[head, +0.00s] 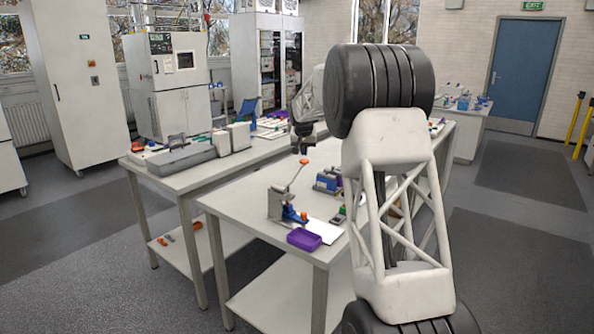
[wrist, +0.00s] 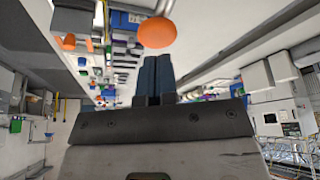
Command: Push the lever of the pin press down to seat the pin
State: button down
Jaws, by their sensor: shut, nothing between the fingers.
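The pin press (head: 276,205) stands near the front left corner of the near bench, a grey frame with a blue part at its base. Its lever (head: 294,178) slants up to the right and ends in an orange knob (head: 304,162). My gripper (head: 304,151) is shut and empty, pointing down just above the knob. In the wrist view the shut fingertips of my gripper (wrist: 153,60) are close to the orange knob (wrist: 157,32); I cannot tell if they touch it. The pin cannot be made out.
A purple tray (head: 304,239) lies in front of the press, with a white sheet (head: 326,231) beside it. A blue device (head: 328,181) stands to the right. My arm hides much of the bench's right side. Another bench (head: 170,178) stands behind to the left.

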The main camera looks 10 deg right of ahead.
aim_at(304, 161)
jog(key=shift+f, duration=0.65)
jog(key=shift+f, duration=2.85)
jog(key=shift+r, duration=5.1)
